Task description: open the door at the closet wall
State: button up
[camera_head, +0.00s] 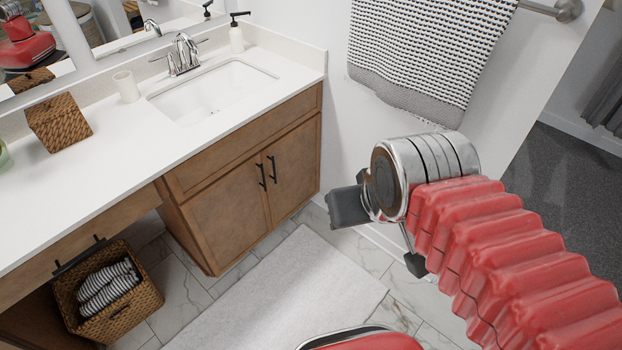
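I cannot make out a closet door in this view. My gripper (382,237) is at the end of my red, ribbed arm, right of the middle of the picture. Two dark grey finger pieces show past the silver wrist, one to the left and one lower right, well apart. Nothing shows between them, though the wrist hides part of the gripper. It hangs above the tiled floor, in front of the white wall and apart from the vanity cabinet (240,195).
A white counter (100,190) with a sink (210,90) runs along the left. A wicker basket (125,312) stands below it. A bath mat (290,290) covers the floor ahead. A towel (430,50) hangs on the wall. Grey carpet (555,175) lies beyond the wall's right edge.

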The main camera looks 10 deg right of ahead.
aim_at(290, 162)
jog(key=z, duration=0.05)
jog(key=k, duration=0.6)
jog(key=u, duration=0.4)
jog(key=i, duration=1.8)
jog(key=z, duration=0.4)
